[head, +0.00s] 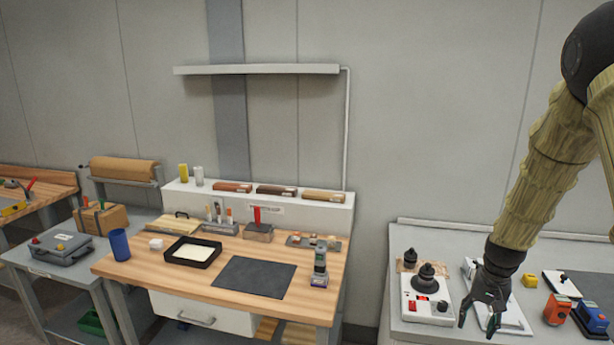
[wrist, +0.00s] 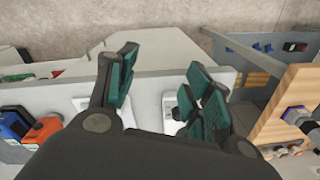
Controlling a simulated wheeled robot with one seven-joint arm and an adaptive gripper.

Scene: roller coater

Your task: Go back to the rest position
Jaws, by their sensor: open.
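My gripper (head: 483,310) hangs at the lower right of the head view, fingers pointing down over the grey bench on the right. In the wrist view my gripper (wrist: 160,95) has its two green-padded fingers spread apart with nothing between them. A white device with black knobs (head: 425,297) stands just left of the gripper in the head view. A white flat device (head: 508,316) lies behind and beside the fingers and is partly hidden by them. Whether the fingers touch anything cannot be told.
An orange device (head: 557,309) and a blue one (head: 592,317) stand right of the gripper. The wooden workbench (head: 140,270) at centre holds a black tray (head: 193,252), a dark mat (head: 253,277) and a small upright device (head: 320,265). A wall shelf (head: 257,69) is above it.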

